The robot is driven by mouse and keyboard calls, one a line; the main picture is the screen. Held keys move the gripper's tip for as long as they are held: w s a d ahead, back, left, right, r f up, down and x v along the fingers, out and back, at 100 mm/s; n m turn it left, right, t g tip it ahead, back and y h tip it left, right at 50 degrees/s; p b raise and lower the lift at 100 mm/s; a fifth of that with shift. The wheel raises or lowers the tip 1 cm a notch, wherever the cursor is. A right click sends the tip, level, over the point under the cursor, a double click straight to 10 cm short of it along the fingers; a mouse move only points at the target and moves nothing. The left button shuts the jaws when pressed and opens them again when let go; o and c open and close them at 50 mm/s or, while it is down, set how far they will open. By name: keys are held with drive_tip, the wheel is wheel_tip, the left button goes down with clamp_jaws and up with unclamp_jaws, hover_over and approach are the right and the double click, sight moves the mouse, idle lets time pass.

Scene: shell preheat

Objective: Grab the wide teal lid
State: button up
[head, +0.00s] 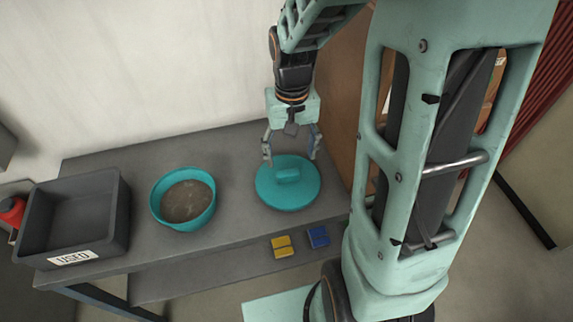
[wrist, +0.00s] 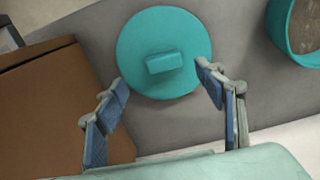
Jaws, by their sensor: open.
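The wide teal lid (head: 276,193) lies flat on the grey table, a round disc with a block-shaped teal handle (head: 288,175) on top. My gripper (head: 291,159) is open and empty above the lid's far edge. In the wrist view the lid (wrist: 150,28) and its handle (wrist: 164,62) are in full sight. There the fingertips of my gripper (wrist: 162,80) stand apart on either side of the lid's near part. The fingers do not appear to touch the handle.
A teal bowl (head: 207,215) with brown contents stands left of the lid. A dark bin (head: 122,205) labelled "USED" is further left. A brown box (wrist: 45,110) stands close beside the lid.

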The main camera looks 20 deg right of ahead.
sight(288, 172)
drive_tip(key=f, duration=0.9)
drive_tip(key=shift+w+a, duration=0.25)
drive_tip(key=shift+w, duration=0.05)
drive_tip(key=shift+r, duration=0.1)
drive_tip(key=c, duration=1.3)
